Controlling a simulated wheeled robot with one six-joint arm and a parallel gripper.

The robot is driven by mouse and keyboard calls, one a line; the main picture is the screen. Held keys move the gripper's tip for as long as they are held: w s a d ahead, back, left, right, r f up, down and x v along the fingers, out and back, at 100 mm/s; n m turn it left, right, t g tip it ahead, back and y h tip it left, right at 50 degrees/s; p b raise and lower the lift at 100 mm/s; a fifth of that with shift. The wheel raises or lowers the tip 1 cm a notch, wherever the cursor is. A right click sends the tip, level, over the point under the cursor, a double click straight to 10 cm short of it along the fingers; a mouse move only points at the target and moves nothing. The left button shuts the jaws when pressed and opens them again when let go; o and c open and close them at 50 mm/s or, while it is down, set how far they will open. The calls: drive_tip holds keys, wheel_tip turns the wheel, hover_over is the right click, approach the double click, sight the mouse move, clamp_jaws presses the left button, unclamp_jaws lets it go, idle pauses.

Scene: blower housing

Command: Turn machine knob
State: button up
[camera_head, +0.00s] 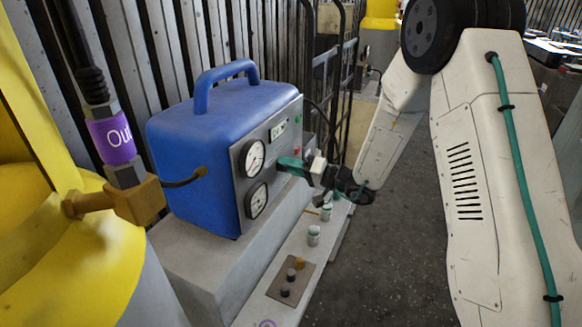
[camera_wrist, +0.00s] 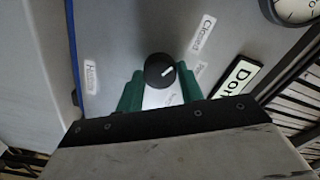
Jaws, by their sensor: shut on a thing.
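The blue machine (camera_head: 215,120) with a top handle stands on a grey plinth. Its grey front panel carries two round gauges. My gripper (camera_head: 291,165) reaches the panel from the right, beside the upper gauge, in the head view. In the wrist view, a round black knob (camera_wrist: 159,68) with a short white pointer mark sits between the green fingertips of my gripper (camera_wrist: 160,88). The gripper is shut on the knob. A label reading "Closed" (camera_wrist: 203,35) is up and right of the knob. In the head view my gripper hides the knob.
A yellow tank (camera_head: 40,230) with a brass valve (camera_head: 135,200) and purple "Out" collar fills the left. Small jars (camera_head: 314,235) and a plate with knobs (camera_head: 290,281) lie on the ledge below. Dark floor (camera_head: 385,240) is clear to the right.

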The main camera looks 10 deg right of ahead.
drive_tip(key=o, duration=1)
drive_tip(key=v, duration=0.8)
